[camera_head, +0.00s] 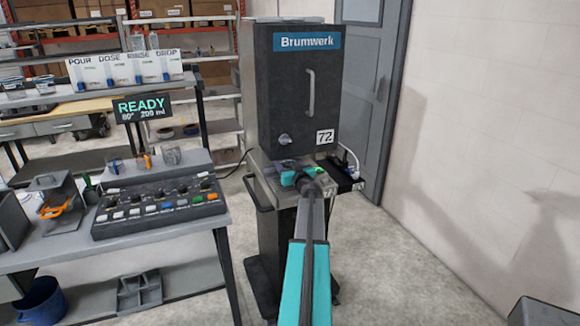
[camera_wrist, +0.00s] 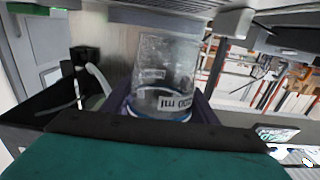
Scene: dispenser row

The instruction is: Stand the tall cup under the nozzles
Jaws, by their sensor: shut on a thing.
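A clear cup (camera_wrist: 165,72) with a white volume label fills the middle of the wrist view, and the label reads upside down there. My gripper (camera_wrist: 160,105) is shut on this cup, with dark fingers on both sides of it. In the head view my gripper (camera_head: 300,178) is low in front of the dark Brumwerk machine (camera_head: 300,85), at its base ledge. My gripper hides the cup there. The nozzles cannot be made out. In the wrist view a grey slatted part (camera_wrist: 160,18) lies near the cup's far end; I cannot tell whether they touch.
A control panel (camera_head: 160,205) with knobs and coloured buttons stands on the left table, with several small cups behind it. A READY display (camera_head: 141,107) hangs above. A black side shelf (camera_head: 345,182) with a white cable is right of my gripper.

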